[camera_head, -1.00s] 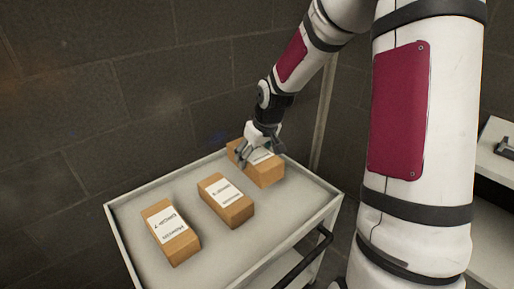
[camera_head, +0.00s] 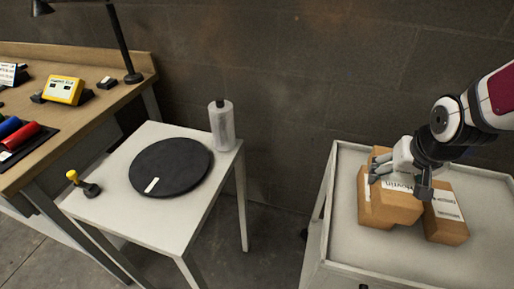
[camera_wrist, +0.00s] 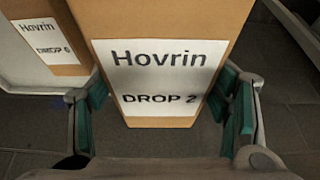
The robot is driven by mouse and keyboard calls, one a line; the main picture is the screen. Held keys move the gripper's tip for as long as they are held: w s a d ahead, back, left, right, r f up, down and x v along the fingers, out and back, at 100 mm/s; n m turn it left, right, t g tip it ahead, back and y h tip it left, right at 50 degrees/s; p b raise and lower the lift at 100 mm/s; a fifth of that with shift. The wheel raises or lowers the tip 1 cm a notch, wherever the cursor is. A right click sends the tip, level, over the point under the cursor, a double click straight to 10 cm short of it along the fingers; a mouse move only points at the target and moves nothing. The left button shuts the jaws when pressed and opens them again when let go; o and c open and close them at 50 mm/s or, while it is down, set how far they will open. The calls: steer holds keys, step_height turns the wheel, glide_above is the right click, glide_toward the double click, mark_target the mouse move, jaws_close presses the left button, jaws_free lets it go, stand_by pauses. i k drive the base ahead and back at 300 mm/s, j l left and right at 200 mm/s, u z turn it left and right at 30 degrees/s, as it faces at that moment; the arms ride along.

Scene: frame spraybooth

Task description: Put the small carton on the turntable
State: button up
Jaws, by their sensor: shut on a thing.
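My gripper (camera_head: 399,184) is shut on a brown carton (camera_head: 390,209) with a white label, over the cart at the right of the head view. In the wrist view the held carton (camera_wrist: 165,22) reads "Hovrin DROP 2" and sits between the green finger pads, with dark floor seen past it. It appears raised and partly covers the other cartons. The turntable (camera_head: 182,168) is a flat black disc with a white strip, empty, on a white table at the left, well apart from my gripper.
Another carton (camera_head: 445,228) lies on the grey cart (camera_head: 350,256); part of one more shows behind. A bottle (camera_head: 222,128) stands behind the turntable on the white table (camera_head: 150,222). A yellow-topped item (camera_head: 88,187) sits at its left corner. A gap separates cart and table.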

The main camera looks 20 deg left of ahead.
mark_target(169, 162)
steer(key=k+j+u, duration=0.1)
steer(key=u, duration=1.45)
